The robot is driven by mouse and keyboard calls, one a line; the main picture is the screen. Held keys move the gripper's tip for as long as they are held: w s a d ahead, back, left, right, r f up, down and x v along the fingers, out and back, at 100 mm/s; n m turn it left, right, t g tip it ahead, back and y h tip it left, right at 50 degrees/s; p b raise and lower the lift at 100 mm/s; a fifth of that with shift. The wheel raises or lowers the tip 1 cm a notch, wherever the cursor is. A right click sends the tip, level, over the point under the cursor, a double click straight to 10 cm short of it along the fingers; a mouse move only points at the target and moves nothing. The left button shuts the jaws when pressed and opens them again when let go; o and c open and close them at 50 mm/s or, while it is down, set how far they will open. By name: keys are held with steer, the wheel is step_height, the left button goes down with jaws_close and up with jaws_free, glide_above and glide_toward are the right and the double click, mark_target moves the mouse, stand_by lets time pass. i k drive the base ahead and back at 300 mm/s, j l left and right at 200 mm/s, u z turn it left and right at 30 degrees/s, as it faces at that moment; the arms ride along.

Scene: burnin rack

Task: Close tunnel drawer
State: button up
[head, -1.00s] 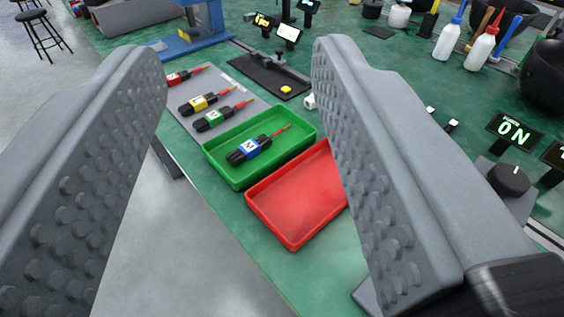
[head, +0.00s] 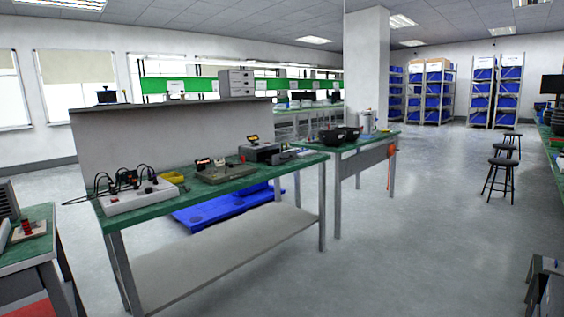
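No tunnel drawer can be picked out for certain in the head view. A grey box with drawer-like fronts (head: 236,82) stands far off on top of the grey partition; I cannot tell whether it is part of the tunnel or whether its drawers are shut. A dark grey box-shaped device (head: 262,152) sits at the back of the green bench; no open drawer is visible on it. My gripper is not in view.
A green-topped bench (head: 215,188) with a lower shelf stands ahead, holding a white panel with cables (head: 140,197). A blue pallet (head: 225,205) lies behind it. Another bench corner (head: 28,245) is at left. Open floor (head: 430,220) lies right, with stools (head: 500,170) beyond.

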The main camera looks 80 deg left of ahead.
mark_target(287, 156)
steer(key=u, duration=2.3)
steer(key=i, duration=3.15)
steer(key=l+z, duration=0.05)
steer(key=l, duration=0.1)
